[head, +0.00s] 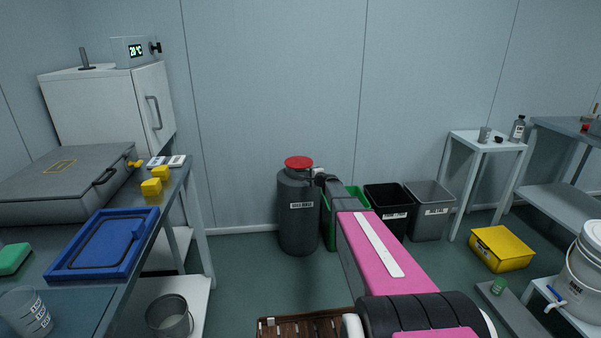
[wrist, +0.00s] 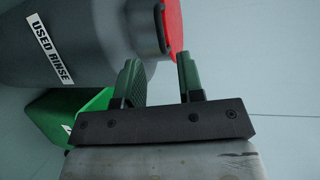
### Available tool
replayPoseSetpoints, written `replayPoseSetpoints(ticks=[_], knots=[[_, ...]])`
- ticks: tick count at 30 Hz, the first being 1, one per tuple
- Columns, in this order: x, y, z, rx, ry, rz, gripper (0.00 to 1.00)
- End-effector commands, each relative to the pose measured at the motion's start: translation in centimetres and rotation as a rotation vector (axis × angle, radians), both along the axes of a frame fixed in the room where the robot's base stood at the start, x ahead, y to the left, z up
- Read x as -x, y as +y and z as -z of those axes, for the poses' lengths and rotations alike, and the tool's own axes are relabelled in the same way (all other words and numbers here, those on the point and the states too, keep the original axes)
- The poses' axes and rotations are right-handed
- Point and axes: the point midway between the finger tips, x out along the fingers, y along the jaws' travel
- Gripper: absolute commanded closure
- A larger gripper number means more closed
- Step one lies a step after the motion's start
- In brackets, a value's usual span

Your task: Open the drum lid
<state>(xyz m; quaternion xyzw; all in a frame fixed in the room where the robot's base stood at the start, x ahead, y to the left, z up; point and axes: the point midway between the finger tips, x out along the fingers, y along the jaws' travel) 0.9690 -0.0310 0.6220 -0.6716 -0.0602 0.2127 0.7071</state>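The dark grey drum (head: 298,218) stands on the floor by the back wall, with a white label. Its red lid (head: 299,162) lies flat over the top. In the wrist view the drum (wrist: 85,40), labelled USED RINSE, fills the upper left. The red lid (wrist: 174,20) is at upper centre, with a dark tab or clip (wrist: 161,30) at its edge. My gripper (wrist: 158,66) is open, its two green fingers apart with nothing seen between them. The fingertips are close to the lid's edge; contact cannot be told. In the head view my arm mostly hides the gripper, right of the lid.
A green bin (head: 357,198), a black bin (head: 387,204) and a grey bin (head: 430,209) stand right of the drum. A workbench with a blue tray (head: 104,244) is at left. A yellow box (head: 502,248) lies on the floor at right.

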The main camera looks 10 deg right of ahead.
Motion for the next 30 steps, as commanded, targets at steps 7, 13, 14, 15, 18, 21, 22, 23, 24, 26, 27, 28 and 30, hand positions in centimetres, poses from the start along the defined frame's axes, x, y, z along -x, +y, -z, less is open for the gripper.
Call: replayPoseSetpoints(ticks=[7,13,14,15,18,21,22,23,24,26,27,28,30], knots=[[-4.1,1.6,0.9,0.001,0.000,-0.001,0.65],[-7.0,2.9,1.6,0.001,0.001,-0.001,0.65],[-7.4,3.0,1.7,0.001,0.001,-0.001,0.65],[-7.7,3.1,1.7,0.001,0.001,-0.001,0.65],[-8.2,3.4,1.8,0.001,0.001,-0.001,0.65],[-8.2,3.5,1.9,0.001,0.001,-0.001,0.65],[-8.2,3.5,1.8,0.001,0.001,-0.001,0.65],[-8.2,3.5,1.8,0.001,0.001,-0.001,0.65],[-8.2,3.5,1.8,0.001,0.001,-0.001,0.65],[-8.2,3.5,1.8,0.001,0.001,-0.001,0.65],[-8.2,3.5,1.8,0.001,0.001,-0.001,0.75],[-8.2,3.5,1.8,0.001,0.001,-0.001,0.85],[-8.2,3.5,1.8,0.002,0.000,-0.001,1.00]])
